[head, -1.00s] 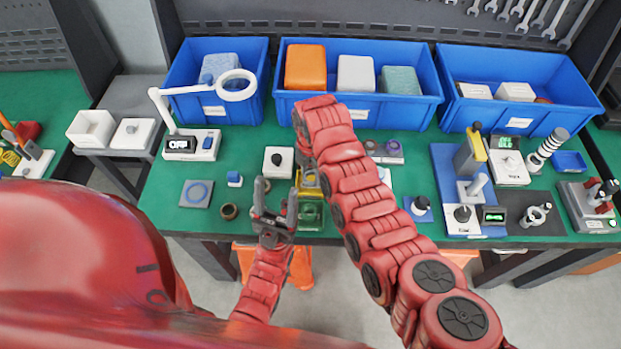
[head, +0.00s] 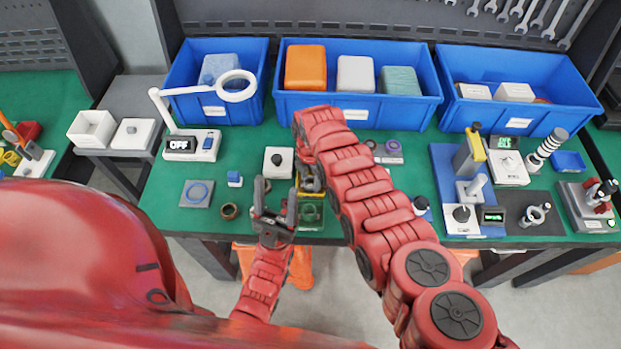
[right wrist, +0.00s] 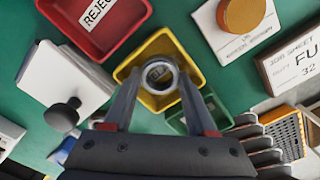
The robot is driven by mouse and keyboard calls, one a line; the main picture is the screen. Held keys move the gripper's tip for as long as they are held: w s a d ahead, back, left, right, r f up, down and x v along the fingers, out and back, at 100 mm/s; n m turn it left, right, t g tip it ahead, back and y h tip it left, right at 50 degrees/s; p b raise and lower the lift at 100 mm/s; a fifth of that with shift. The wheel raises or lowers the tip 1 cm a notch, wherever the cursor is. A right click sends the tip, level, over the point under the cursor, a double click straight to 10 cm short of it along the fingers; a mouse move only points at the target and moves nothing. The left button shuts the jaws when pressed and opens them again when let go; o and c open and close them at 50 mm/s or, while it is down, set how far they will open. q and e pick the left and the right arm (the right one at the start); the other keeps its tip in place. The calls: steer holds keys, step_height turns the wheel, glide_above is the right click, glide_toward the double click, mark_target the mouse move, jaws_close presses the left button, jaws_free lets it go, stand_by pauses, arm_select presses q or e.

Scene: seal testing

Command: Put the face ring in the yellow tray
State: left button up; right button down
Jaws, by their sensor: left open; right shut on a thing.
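The face ring (right wrist: 159,73) is a small grey metallic ring. My right gripper (right wrist: 158,80) is shut on it, with one finger on each side, over the yellow tray (right wrist: 163,43) in the right wrist view. The gap between ring and tray floor is hard to judge. In the head view my right gripper (head: 311,180) is at the yellow tray (head: 318,194), which my arm and gripper partly cover; the ring is not clear there. My left gripper (head: 274,207) is open and empty, left of the yellow tray near the front edge.
A red tray marked REJECT (right wrist: 72,38) and a green tray (right wrist: 215,108) flank the yellow tray. A white block with a black knob (head: 278,162) stands to its left. Blue bins (head: 360,107) line the back. A magnifier lamp (head: 192,145) stands at left.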

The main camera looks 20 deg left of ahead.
steer(key=shift+f, duration=0.2)
steer(key=c, duration=0.5)
jaws_free()
